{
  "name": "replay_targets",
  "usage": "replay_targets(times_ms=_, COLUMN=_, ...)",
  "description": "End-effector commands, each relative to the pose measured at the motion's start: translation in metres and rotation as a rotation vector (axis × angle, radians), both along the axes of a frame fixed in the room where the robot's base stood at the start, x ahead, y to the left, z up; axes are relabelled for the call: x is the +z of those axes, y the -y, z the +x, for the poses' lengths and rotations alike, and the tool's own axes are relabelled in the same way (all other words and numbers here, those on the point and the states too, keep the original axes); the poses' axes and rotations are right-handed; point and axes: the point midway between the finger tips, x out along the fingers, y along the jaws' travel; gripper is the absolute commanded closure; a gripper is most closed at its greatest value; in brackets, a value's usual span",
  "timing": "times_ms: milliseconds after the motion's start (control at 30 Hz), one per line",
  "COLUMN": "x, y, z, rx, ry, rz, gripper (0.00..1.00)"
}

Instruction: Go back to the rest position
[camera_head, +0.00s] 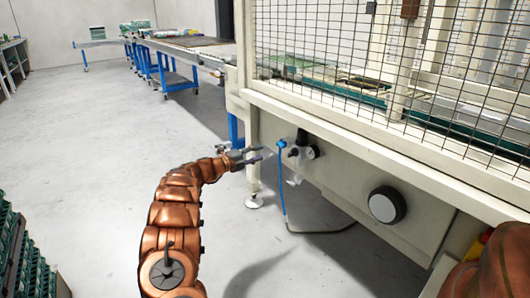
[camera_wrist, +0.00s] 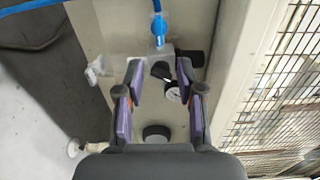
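My gripper (camera_head: 252,156) is at the end of my copper-coloured arm, near the middle of the head view. It reaches out in front of the machine's lower left corner. In the wrist view my gripper (camera_wrist: 160,100) has its two purple-padded fingers spread apart, with nothing held between them. Behind the fingers is an air fitting with a small round gauge (camera_wrist: 173,94) and a blue hose (camera_wrist: 158,28). I cannot tell the exact gap between the fingers and the fitting.
The caged machine (camera_head: 350,135) fills the right side, with a black round knob (camera_head: 387,205) on its panel. Stacked green trays (camera_head: 22,255) stand at the lower left. A conveyor table (camera_head: 185,50) runs at the back. The grey floor (camera_head: 90,130) on the left is clear.

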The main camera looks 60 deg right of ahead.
Motion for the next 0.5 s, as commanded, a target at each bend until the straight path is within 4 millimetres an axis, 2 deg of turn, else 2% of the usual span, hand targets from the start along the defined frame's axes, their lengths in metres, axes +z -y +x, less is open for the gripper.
replay_targets(times_ms=133, x=-0.0003, y=-0.0074, z=0.0040, rx=0.000, ry=-0.001, rz=0.000, gripper=0.62)
replay_targets(times_ms=500, x=-0.0006, y=-0.0082, z=0.0040, rx=-0.001, ry=-0.002, rz=0.000, gripper=0.62)
